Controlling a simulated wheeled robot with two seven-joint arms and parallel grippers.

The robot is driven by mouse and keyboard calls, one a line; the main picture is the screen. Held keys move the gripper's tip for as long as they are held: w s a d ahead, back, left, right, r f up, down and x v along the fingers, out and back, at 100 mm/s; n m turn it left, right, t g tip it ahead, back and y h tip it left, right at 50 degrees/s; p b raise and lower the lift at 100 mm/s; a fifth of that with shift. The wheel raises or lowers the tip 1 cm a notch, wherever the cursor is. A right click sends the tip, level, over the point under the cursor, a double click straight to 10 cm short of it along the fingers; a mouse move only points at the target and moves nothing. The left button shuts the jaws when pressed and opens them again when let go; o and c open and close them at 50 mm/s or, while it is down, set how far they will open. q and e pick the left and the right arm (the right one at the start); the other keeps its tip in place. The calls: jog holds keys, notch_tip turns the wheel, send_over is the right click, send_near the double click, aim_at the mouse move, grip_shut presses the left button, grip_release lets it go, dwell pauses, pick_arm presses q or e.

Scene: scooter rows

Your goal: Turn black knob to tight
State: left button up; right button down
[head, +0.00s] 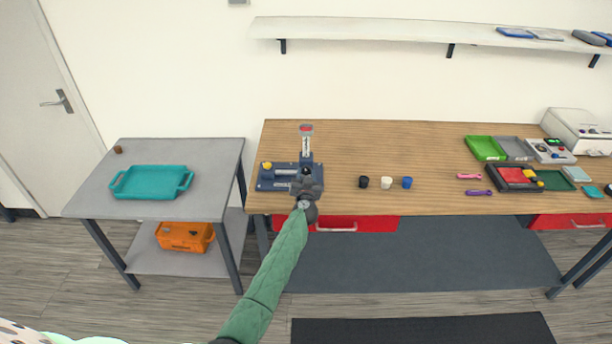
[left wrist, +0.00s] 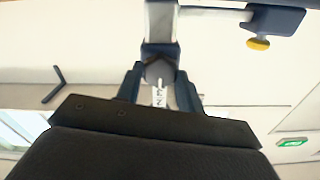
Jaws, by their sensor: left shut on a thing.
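A dark blue fixture (head: 270,183) stands at the left end of the wooden table, with an upright scale post (head: 306,143) topped in red. A yellow knob (head: 267,165) sits on its left part and also shows in the left wrist view (left wrist: 258,44). My left gripper (head: 306,178) reaches the post's foot from the front. In the left wrist view its two fingers (left wrist: 160,88) are shut on the black knob (left wrist: 159,70), one on each side. The gripper mostly hides the knob in the head view. Whether the knob is tight cannot be told. My right gripper is not in view.
Black (head: 363,182), white (head: 386,183) and blue (head: 407,183) small caps stand to the right of the fixture. Trays and tools lie farther right. A grey side table (head: 90,199) with a teal tray (head: 153,181) stands left. The table's middle back is clear.

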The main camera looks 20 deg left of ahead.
pick_arm(q)
jog(key=shift+f, duration=0.2)
jog(key=o, duration=1)
jog(key=shift+r, duration=0.1)
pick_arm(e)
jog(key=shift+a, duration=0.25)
pick_arm(q)
jog(key=shift+v, duration=3.9)
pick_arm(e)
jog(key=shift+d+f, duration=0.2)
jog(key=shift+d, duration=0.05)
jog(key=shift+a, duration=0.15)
